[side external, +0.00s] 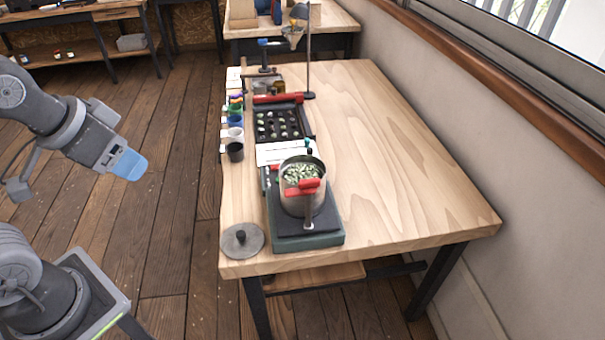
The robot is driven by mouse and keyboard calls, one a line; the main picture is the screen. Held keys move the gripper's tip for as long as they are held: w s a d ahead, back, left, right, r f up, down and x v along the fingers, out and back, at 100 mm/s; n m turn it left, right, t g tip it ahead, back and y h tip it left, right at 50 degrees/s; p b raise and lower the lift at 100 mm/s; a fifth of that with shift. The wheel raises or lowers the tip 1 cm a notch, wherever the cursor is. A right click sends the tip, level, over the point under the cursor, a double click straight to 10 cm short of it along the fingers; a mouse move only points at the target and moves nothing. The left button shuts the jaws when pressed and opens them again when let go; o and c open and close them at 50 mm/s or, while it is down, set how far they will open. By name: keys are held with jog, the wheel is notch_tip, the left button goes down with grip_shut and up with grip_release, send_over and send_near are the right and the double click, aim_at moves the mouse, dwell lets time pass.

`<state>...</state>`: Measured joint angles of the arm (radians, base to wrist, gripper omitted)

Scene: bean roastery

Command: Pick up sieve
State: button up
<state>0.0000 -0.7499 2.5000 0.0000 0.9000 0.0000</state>
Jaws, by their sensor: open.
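My gripper (130,164), with blue fingertips, hangs at the left, open and empty. It is off the table's left side, well apart from everything on it. No thing shows clearly as a sieve. The closest in shape is a round metal vessel (293,203) with red handles, filled with pale green beans; I cannot tell whether its bottom is mesh. It stands upright on a dark green base with a black top (307,240) near the table's front edge.
A round grey lid with a knob (242,241) lies at the table's front left corner. Small cups (235,152) line the left edge beside a black tray (306,130) of beans. A lamp (308,60) stands behind. The table's (400,170) right half is clear.

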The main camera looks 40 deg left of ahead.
jog(key=shift+c, duration=0.2)
dwell(0.3)
jog(key=shift+c, duration=0.7)
jog(key=n+g+h, duration=0.1)
jog(key=n+g, duration=0.4)
jog(key=n, duration=0.2)
send_over(303, 174)
jog(key=s+a, duration=0.5)
notch_tip(303, 174, down, 7)
jog(key=f, duration=0.4)
jog(key=d+f, duration=0.1)
jog(key=f, duration=0.4)
jog(key=w+f, duration=0.1)
jog(key=f, duration=0.3)
jog(key=shift+d+f, duration=0.15)
jog(key=shift+d, duration=0.1)
